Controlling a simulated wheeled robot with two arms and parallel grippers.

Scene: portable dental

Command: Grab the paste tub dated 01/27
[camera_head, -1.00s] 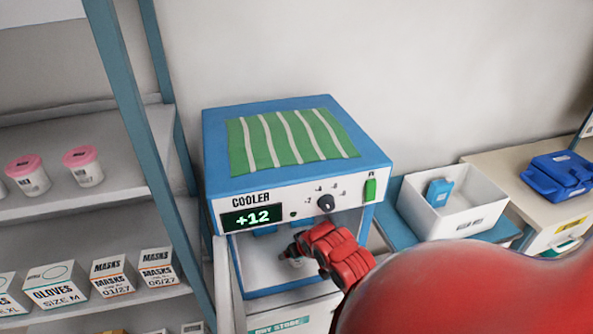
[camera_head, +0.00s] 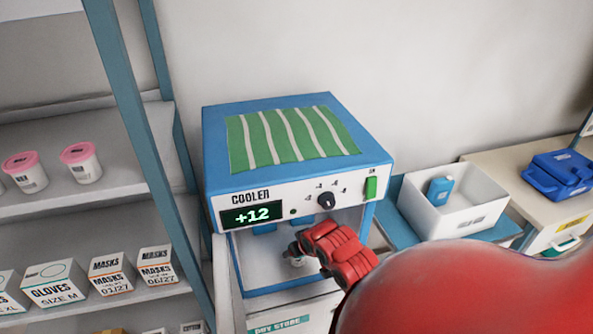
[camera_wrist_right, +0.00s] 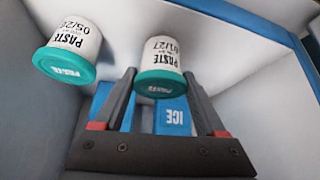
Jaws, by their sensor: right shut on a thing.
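The paste tub dated 01/27 (camera_wrist_right: 160,62) is white with a teal-green lid. In the right wrist view it sits between the two fingertips of my right gripper (camera_wrist_right: 163,85), which is shut on it. My left gripper is not in view.
Blue ice packs (camera_wrist_right: 173,116) lie inside the cooler, close to the fingers. The cooler's walls and top surround the gripper. A shelf (camera_head: 120,165) with pink-lidded tubs and boxes stands left. A white bin (camera_head: 478,205) holding a blue item is right.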

